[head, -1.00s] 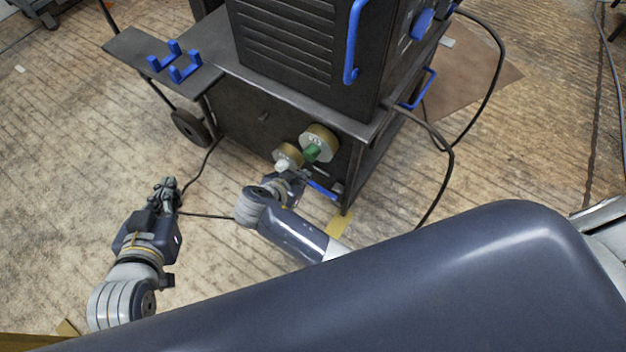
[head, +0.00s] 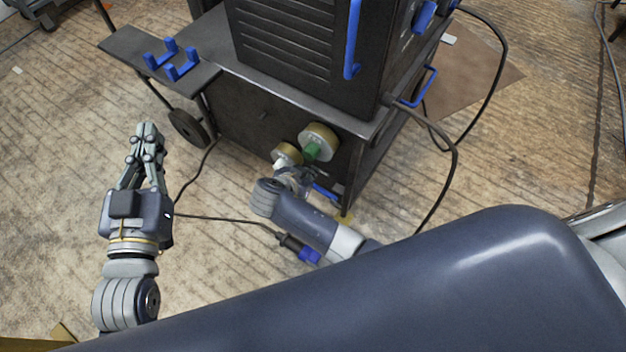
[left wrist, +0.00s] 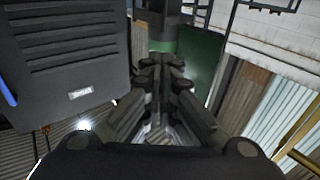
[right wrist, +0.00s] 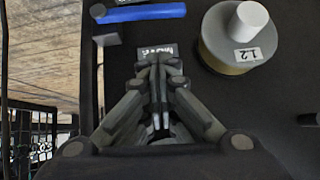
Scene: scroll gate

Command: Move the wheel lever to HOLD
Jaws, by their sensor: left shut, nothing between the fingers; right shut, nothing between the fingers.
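The blue lever (head: 324,191) sits low on the front of the dark cart, near its right edge. It also shows as a blue bar at the top left of the right wrist view (right wrist: 140,13). My right gripper (head: 297,174) is at the cart front, partly hidden by its own arm; it is shut and empty. In the right wrist view its fingertips (right wrist: 158,62) are apart from the bar, just below a small label plate (right wrist: 171,50), whose text I cannot read surely. My left gripper (head: 147,130) is shut and empty, over the floor left of the cart.
Brown round weights with a white knob (right wrist: 248,18) and a green knob (head: 312,151) stick out beside the lever. A side shelf (head: 125,45) with blue prongs juts left. A cable (head: 225,219) with a blue plug (head: 308,254) lies on the floor.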

